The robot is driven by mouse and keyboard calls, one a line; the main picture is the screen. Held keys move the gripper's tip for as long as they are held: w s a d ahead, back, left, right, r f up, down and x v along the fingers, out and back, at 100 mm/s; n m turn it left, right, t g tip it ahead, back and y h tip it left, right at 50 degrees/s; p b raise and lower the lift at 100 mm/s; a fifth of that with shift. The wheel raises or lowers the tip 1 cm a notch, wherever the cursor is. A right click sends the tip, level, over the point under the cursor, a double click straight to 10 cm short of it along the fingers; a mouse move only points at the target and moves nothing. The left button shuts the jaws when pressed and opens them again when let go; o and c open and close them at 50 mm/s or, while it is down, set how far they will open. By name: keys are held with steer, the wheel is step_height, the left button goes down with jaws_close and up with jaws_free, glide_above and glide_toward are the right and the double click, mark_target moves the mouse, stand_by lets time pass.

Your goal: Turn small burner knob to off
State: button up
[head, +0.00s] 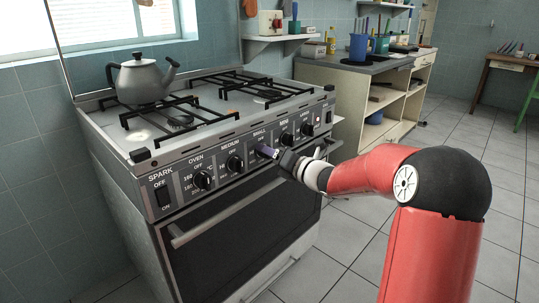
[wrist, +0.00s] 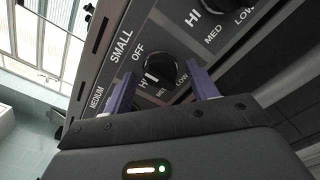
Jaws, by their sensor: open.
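The small burner knob (wrist: 160,67) is black and round, under the word SMALL on the stove's front panel. OFF is printed at its upper left in the wrist view, with HI, MED and LOW along its lower side. Its white mark appears to face the HI side, not OFF. My gripper (wrist: 162,73) is open, with one purple finger on each side of the knob. I cannot tell whether either finger touches it. In the head view, my gripper (head: 266,151) reaches the panel below the SMALL label and mostly hides this knob.
The stove (head: 190,155) has more knobs along the panel, including the medium knob (head: 234,164) to the left and the mini knob (head: 286,139) to the right. A grey kettle (head: 142,82) stands on the back-left grate. The oven handle (head: 225,212) juts out below.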

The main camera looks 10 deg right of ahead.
steer(key=n+b, duration=0.8)
steer(key=b, duration=0.2)
stand_by(0.4)
steer(key=v, duration=0.7)
steer(key=shift+b, duration=0.35)
steer(key=shift+s, duration=0.1)
